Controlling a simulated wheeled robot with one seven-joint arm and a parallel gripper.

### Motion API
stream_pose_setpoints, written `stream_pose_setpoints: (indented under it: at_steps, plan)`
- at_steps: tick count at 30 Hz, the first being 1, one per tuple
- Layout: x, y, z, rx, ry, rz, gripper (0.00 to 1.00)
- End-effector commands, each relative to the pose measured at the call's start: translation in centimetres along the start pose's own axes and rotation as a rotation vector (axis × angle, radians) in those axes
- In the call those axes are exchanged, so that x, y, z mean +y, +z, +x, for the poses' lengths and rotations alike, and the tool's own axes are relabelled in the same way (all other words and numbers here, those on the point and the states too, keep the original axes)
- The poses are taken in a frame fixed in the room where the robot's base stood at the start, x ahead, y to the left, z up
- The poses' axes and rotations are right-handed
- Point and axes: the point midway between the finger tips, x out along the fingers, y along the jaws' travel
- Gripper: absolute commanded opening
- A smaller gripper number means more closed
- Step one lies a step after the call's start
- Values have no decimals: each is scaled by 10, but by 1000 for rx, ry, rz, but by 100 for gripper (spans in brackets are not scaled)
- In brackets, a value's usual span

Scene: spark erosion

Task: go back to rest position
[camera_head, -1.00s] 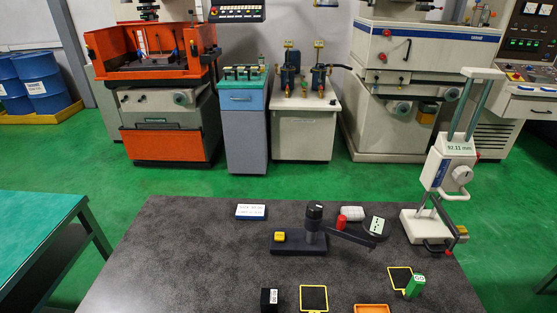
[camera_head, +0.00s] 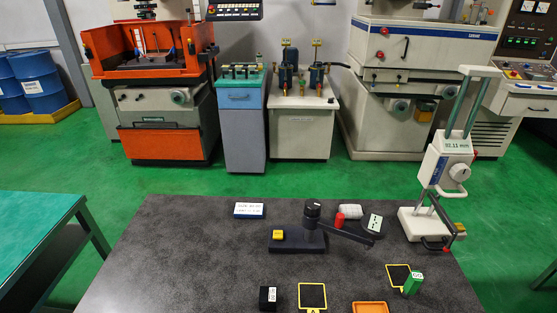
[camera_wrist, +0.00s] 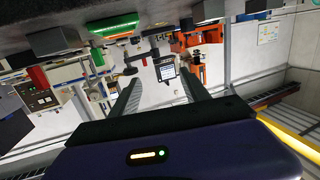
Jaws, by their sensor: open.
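My gripper (camera_wrist: 161,84) shows in the wrist view, where the scene appears upside down. Its two grey fingers stand apart and nothing is held between them. Part of a room with machines shows beyond the fingers. My gripper and arm are not in the head view.
A dark table (camera_head: 170,265) fills the lower head view. A green-topped table (camera_head: 35,230) stands left. Machines line the back.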

Motion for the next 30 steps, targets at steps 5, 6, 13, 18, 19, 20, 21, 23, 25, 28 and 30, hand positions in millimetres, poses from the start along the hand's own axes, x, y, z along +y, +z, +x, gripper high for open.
stream_pose_setpoints:
  at_steps: [5,6,13,18,19,20,21,23,25,28,30]
  plan:
    - [31,23,-49,-122,146,46,54]
    - [34,27,-56,-144,166,49,54]
    - [41,36,-72,-188,222,61,54]
    - [41,36,-72,-188,222,61,54]
    - [41,36,-72,-188,222,61,54]
    - [41,36,-72,-188,222,61,54]
    - [41,36,-72,-188,222,61,54]
    - [41,36,-72,-188,222,61,54]
    - [41,36,-72,-188,222,61,54]
    - [41,36,-72,-188,222,61,54]
    - [41,36,-72,-188,222,61,54]
